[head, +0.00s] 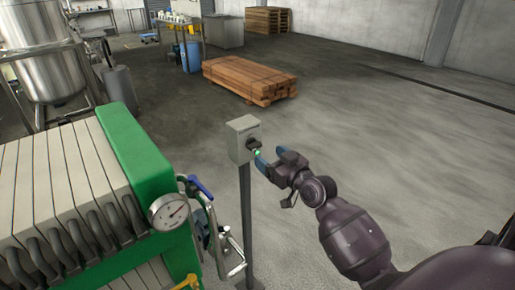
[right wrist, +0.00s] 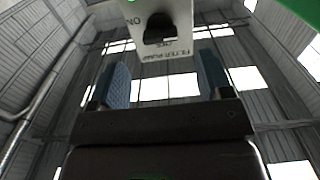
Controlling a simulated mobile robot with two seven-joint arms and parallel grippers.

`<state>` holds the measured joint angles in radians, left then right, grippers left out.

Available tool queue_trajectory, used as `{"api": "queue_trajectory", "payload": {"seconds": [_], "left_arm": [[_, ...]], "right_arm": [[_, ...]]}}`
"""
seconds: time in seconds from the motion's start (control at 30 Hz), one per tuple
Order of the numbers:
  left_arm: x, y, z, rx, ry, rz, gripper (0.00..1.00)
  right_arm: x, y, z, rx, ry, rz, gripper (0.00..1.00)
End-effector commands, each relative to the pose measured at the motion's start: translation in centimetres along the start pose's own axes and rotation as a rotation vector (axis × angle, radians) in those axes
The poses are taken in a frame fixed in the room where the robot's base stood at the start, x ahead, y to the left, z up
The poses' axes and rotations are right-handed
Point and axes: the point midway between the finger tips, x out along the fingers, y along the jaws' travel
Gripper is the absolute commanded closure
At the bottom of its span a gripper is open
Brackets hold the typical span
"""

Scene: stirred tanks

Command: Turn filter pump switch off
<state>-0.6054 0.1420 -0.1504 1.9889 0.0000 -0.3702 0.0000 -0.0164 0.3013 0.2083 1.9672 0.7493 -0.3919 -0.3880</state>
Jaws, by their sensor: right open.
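The filter pump switch box (head: 240,140) is a small grey box on a thin post, with a black knob (head: 253,143) on its face and a lit green lamp (head: 257,153) below it. The right wrist view shows the box upside down, with its black knob (right wrist: 158,29) and ON, OFF and FILTER PUMP lettering. My right gripper (head: 273,161) is open and empty, just in front of the box and close to the knob. Its two blue fingers (right wrist: 162,75) are spread apart, with no contact visible. I cannot tell the knob's exact setting. My left gripper is out of view.
A green-framed filter press (head: 130,150) with pale plates and a pressure gauge (head: 168,212) stands left of the post. Piping with a blue-handled valve (head: 200,187) lies between them. Stacked timber (head: 250,78) lies behind. The floor to the right is clear.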

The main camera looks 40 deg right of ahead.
Motion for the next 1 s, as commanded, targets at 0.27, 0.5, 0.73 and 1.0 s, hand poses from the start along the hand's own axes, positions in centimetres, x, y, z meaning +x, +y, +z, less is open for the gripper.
{"api": "queue_trajectory", "payload": {"seconds": [0.27,0.5,0.73,1.0], "left_arm": [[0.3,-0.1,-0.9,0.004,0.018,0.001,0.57],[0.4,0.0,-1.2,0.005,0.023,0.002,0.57],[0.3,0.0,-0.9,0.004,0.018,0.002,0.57],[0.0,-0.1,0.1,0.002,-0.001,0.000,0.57]], "right_arm": [[4.2,0.0,0.0,0.002,0.000,0.000,0.28],[6.0,0.0,0.1,0.001,-0.002,0.000,0.28],[6.2,0.0,0.1,0.000,-0.002,0.000,0.28],[6.2,0.0,0.1,0.000,-0.002,0.000,0.54]]}}
